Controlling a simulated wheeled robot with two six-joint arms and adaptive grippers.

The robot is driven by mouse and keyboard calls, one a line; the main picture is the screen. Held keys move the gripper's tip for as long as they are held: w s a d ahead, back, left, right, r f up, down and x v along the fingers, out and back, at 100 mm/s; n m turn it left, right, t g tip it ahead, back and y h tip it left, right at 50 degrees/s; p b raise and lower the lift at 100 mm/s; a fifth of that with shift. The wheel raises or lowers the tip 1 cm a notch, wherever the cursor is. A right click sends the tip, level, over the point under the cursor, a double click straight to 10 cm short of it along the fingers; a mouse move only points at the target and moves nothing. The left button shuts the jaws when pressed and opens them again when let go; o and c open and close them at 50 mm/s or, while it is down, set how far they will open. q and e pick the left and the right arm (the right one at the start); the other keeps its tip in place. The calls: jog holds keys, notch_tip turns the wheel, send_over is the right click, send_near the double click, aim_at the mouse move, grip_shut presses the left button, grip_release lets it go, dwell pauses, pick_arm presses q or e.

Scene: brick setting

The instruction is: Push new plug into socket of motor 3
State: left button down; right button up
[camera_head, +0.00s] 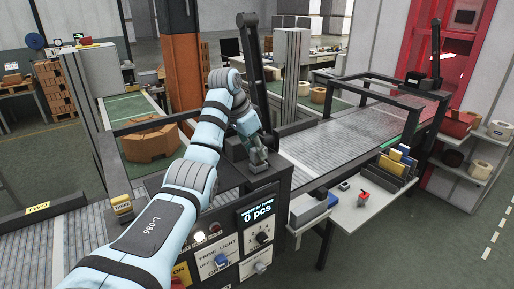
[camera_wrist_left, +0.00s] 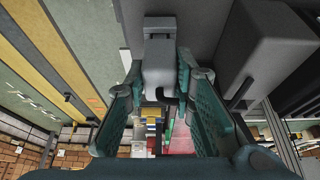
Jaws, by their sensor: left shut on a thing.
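My left gripper (camera_head: 258,160) points down at the top of the dark machine housing, just behind its control panel. In the left wrist view, its two teal fingers (camera_wrist_left: 160,82) are closed around a light grey plug-like piece (camera_wrist_left: 160,66), which I take for the new plug. The far end of this piece meets or overlaps a grey block-shaped part (camera_wrist_left: 158,25). I cannot tell whether it is seated in a socket. Motor 3 and its socket are not clearly identifiable. My right gripper is not in view.
The control panel (camera_head: 226,250) has knobs and a display (camera_head: 258,213) reading "0 pcs". A roller conveyor (camera_head: 350,135) runs to the right under a black frame. A white side table (camera_head: 375,200) holds several small items. A large brown block (camera_head: 150,140) lies behind my arm.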

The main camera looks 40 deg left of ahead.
pick_arm(q)
jog(key=shift+f, duration=0.55)
jog(key=c, duration=0.9)
grip_release()
notch_tip(320, 180, up, 5)
jog(key=p, duration=0.5)
jog(key=shift+f, duration=0.2)
jog(key=shift+r+p, duration=0.4)
jog(key=shift+r, duration=0.45)
jog(key=shift+w+f, duration=0.1)
jog(key=shift+f, duration=0.05)
